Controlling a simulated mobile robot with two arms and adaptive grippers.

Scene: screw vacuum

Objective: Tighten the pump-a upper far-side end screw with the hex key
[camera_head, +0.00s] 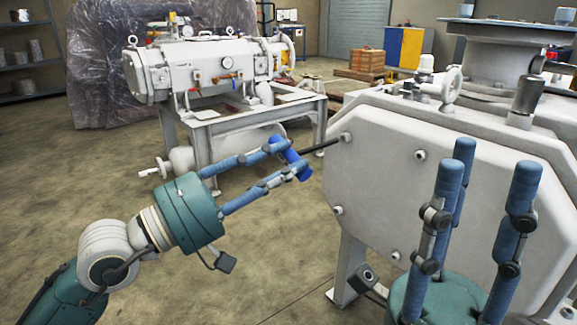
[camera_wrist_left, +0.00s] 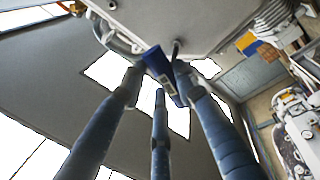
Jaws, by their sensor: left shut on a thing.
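My left gripper (camera_head: 279,165) is shut on the blue handle of the hex key (camera_head: 303,170). The key's dark shaft points right, its tip at the upper left end screw (camera_head: 347,137) of the near white pump's end plate (camera_head: 375,185). The tip looks to meet the screw; whether it is seated cannot be told. In the left wrist view the blue handle (camera_wrist_left: 158,66) lies between the fingers, its dark shaft reaching up to the pump. My right gripper (camera_head: 488,165) is in front of the plate at lower right, fingers spread upward, open and empty.
Other screws sit on the plate, one at upper middle (camera_head: 420,155) and one at lower left (camera_head: 338,210). A second white pump (camera_head: 205,65) stands on a grey frame behind. A wooden crate (camera_head: 367,61) is at the back. The floor left of the near pump is clear.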

